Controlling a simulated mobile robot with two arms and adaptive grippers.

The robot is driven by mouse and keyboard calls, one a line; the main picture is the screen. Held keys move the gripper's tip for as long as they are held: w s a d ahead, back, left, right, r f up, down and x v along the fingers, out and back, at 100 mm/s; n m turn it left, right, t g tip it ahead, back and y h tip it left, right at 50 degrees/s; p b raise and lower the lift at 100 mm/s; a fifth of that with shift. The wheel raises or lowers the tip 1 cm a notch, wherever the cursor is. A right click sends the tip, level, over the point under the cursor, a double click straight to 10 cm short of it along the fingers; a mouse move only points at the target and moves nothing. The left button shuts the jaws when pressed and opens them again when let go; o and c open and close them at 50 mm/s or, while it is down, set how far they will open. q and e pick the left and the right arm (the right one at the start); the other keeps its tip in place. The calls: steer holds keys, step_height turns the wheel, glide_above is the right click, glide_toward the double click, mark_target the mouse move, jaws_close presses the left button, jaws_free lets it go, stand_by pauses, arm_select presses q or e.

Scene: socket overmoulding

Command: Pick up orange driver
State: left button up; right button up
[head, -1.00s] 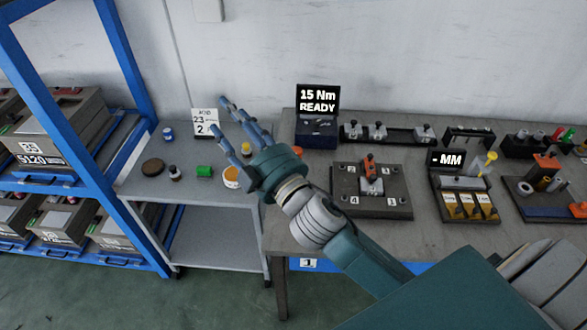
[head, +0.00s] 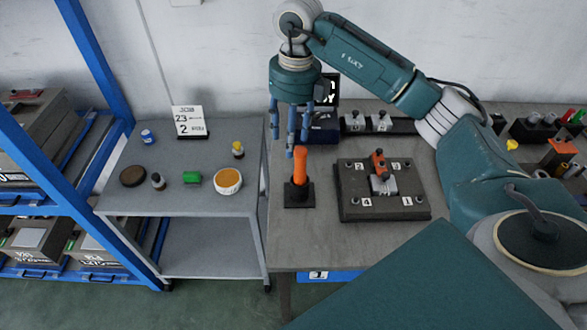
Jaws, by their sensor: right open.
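The orange driver (head: 301,168) stands upright in a small black holder (head: 299,195) on the grey workbench, near its left edge. My right gripper (head: 290,150) points down, with its fingertips just above and slightly behind or beside the driver's top in the picture. Its fingers are open and hold nothing. I cannot tell whether a fingertip touches the driver. My left gripper is not in view.
A dark fixture plate (head: 383,203) with numbered corners lies right of the driver. The torque display (head: 326,90) is partly hidden behind my gripper. A grey side cart (head: 200,215) at left carries small jars, a green block and a sign (head: 189,121).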

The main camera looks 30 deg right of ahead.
mark_target(300, 170)
steer(key=shift+d+f+h+b, duration=0.4)
steer(key=shift+d+f+b, duration=0.3)
steer(key=shift+d+f, duration=0.4)
steer(key=shift+s+f, duration=0.1)
steer(key=shift+f, duration=0.15)
steer(key=shift+s+f, duration=0.3)
steer(key=shift+f, duration=0.1)
step_height(300, 170, down, 4)
steer(key=shift+r+p, duration=0.1)
steer(key=shift+p, duration=0.3)
steer(key=shift+f, duration=0.3)
step_height(300, 170, down, 5)
steer(key=shift+d+r+p, duration=0.1)
steer(key=shift+d+p, duration=0.05)
steer(key=shift+p, duration=1.1)
steer(key=shift+f, duration=0.3)
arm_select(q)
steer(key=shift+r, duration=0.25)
arm_select(e)
steer(key=shift+r, duration=0.1)
jaws_close()
